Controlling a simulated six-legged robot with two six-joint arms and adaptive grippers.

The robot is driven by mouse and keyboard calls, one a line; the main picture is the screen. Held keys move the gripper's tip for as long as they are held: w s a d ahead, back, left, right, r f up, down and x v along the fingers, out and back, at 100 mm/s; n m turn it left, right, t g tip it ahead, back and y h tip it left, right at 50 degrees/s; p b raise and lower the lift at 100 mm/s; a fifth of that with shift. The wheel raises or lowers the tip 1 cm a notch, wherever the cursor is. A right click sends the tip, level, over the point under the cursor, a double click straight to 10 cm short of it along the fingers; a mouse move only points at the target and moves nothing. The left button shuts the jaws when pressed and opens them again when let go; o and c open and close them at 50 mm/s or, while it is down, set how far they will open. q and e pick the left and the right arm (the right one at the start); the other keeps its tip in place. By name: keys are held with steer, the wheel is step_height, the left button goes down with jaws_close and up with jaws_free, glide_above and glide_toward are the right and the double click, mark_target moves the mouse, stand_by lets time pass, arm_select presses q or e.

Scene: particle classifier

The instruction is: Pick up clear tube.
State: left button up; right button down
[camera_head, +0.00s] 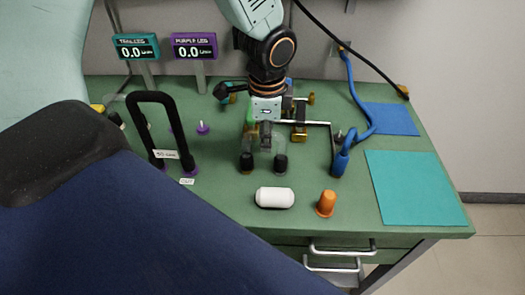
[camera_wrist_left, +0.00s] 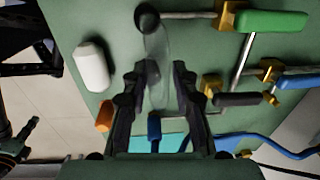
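The clear tube (camera_head: 264,146) is a see-through bent piece with dark end caps, standing on the green bench in the head view. My left gripper (camera_head: 266,128) is directly above it, pointing down, and partly hides its top. In the left wrist view the tube (camera_wrist_left: 157,55) runs between the two dark fingers of the left gripper (camera_wrist_left: 155,72), with one black cap beyond the fingertips. The fingers are apart, one on each side of the tube, and do not look closed on it.
A white capsule (camera_head: 274,197) and an orange stopper (camera_head: 326,203) lie in front. A black arch (camera_head: 153,97) stands left. A blue hose (camera_head: 352,92) and brass-fitted pipework (camera_head: 300,134) are close on the right. A teal mat (camera_head: 414,187) lies farther right.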

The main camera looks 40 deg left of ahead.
arm_select(q)
steer(key=shift+c, duration=0.6)
steer(key=shift+d+r, duration=0.15)
steer(key=shift+d, duration=0.15)
jaws_close()
steer(key=shift+a, duration=0.15)
steer(key=shift+w+r, duration=0.1)
steer(key=shift+r, duration=0.05)
step_height(320, 180, up, 9)
steer(key=p, duration=0.2)
steer(key=shift+f+p, duration=0.2)
steer(key=shift+p, duration=0.1)
steer(key=shift+r, duration=0.5)
